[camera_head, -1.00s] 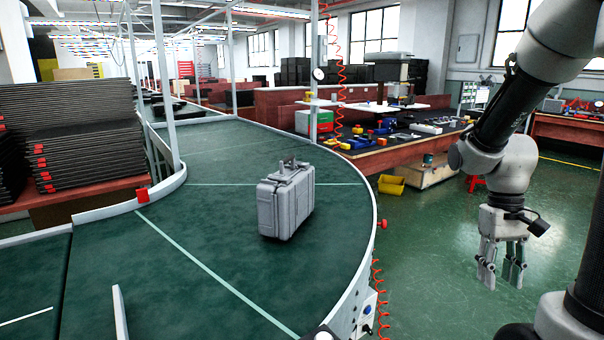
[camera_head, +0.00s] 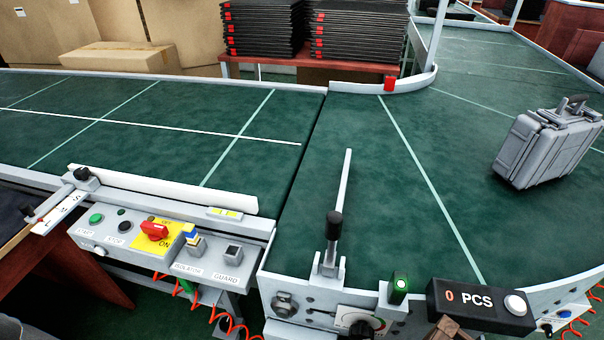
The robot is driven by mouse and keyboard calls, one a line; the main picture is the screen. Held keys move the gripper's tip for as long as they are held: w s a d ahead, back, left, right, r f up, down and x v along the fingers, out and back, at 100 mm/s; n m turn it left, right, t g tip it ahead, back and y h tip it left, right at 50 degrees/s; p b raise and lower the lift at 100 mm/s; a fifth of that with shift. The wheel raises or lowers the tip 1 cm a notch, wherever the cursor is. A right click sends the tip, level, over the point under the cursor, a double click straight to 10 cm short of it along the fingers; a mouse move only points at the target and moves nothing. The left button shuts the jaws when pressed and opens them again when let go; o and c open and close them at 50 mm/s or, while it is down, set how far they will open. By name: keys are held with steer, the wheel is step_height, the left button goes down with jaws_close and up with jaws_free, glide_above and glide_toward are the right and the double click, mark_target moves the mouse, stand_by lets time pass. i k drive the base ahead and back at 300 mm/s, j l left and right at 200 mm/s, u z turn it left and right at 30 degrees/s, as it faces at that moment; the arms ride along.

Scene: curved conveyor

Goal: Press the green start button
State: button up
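A round green button (camera_head: 96,218) sits at the left end of a grey control panel (camera_head: 100,252) on the near edge of the left conveyor. A small label lies below it, too small to read surely. A black button (camera_head: 124,227) is just right of it.
A black-knobbed lever (camera_head: 334,226) rises near the counter box (camera_head: 480,303), which reads 0 PCS. A grey case (camera_head: 548,148) stands on the right belt. The left belt (camera_head: 140,110) is clear.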

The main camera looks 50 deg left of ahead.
mark_target(96, 218)
steer(key=u, duration=2.8)
